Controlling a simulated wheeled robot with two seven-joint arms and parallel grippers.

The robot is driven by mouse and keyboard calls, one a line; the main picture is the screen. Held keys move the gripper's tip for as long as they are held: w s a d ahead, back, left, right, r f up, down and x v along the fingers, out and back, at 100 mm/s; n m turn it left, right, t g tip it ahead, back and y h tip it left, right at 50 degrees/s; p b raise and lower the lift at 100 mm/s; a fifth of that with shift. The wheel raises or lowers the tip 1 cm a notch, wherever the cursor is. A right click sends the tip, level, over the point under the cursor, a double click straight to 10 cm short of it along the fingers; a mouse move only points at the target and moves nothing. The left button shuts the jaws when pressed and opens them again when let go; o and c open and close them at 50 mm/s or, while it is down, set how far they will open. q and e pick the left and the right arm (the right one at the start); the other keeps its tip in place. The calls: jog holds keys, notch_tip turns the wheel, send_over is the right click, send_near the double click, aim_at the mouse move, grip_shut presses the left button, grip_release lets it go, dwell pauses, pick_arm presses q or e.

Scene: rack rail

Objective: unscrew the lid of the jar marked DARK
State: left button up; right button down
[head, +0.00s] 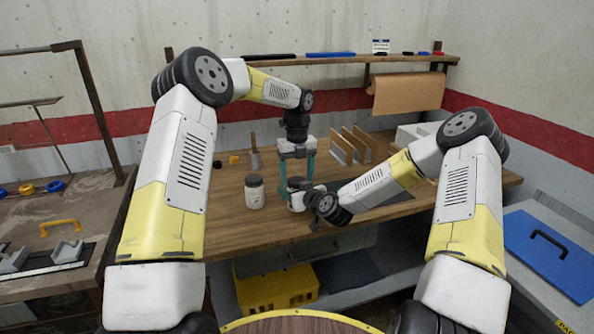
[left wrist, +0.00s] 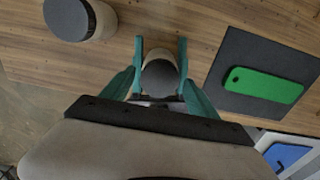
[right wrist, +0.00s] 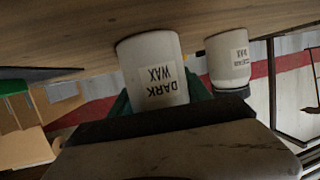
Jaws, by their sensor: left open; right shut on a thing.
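The jar marked DARK (head: 296,202) stands upright on the wooden bench, white with a dark lid (head: 295,184). In the right wrist view the picture is inverted, and the label on the jar (right wrist: 158,75) reads DARK WAX. My right gripper (head: 308,196) is shut on the jar body from the side. My left gripper (head: 297,170) points straight down over the jar, open. In the left wrist view the lid (left wrist: 160,78) lies between its two teal fingers, with a small gap seen on each side.
A second white jar with a dark lid (head: 254,192) stands to the left; its label ends in WAX. A dark mat (left wrist: 228,60) bearing a green object (left wrist: 265,85) lies right of the jar. Upright wooden pieces (head: 352,146) stand behind. A wall shelf (head: 350,60) runs above.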

pick_arm(q)
jog(key=c, duration=1.5)
jog(key=n, duration=1)
jog(key=o, duration=1.6)
jog(key=shift+c, duration=0.2)
